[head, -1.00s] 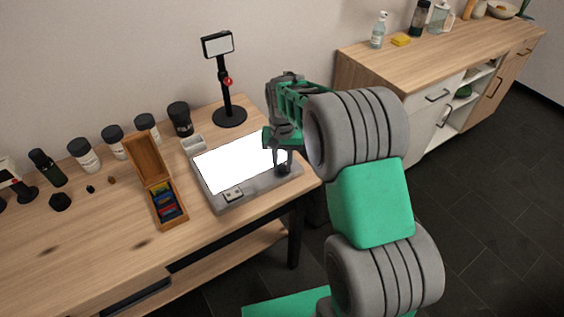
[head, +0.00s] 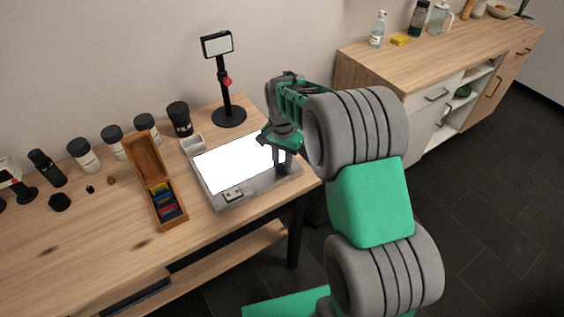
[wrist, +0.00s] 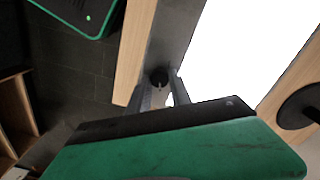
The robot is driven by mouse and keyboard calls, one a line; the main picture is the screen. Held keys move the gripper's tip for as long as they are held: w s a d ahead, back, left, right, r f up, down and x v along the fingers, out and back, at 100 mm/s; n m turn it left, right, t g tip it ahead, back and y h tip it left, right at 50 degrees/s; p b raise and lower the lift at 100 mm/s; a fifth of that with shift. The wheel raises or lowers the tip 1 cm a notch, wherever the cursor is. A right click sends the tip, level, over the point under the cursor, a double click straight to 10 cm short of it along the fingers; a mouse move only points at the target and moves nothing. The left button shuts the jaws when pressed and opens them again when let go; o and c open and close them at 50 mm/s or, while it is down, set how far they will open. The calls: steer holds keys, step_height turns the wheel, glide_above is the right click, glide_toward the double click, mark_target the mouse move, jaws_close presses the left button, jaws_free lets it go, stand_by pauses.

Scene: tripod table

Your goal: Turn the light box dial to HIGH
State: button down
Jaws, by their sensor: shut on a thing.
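The light box (head: 258,190) lies on the wooden table with its white panel lit; the panel also shows in the wrist view (wrist: 250,45). Its dial (wrist: 158,75) is a dark round knob on the grey border, at the box's right end in the head view. My gripper (head: 283,168) points down over that end. In the wrist view my gripper (wrist: 160,84) has one finger on each side of the dial and is shut on it. The fingers and hand largely hide the dial in the head view, and I cannot read its setting or any HIGH mark.
A black stand with a small screen (head: 218,44) stands behind the light box. An open wooden box (head: 150,160) with coloured pieces is to its left, beside several jars. A small grey tray (head: 193,144) sits at the box's back left corner. The table's right edge is close to my gripper.

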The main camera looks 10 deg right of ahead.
mark_target(282, 166)
steer(key=c, duration=1.2)
jaws_free()
steer(key=shift+o, duration=0.2)
step_height(282, 166, up, 8)
steer(key=shift+f, duration=0.1)
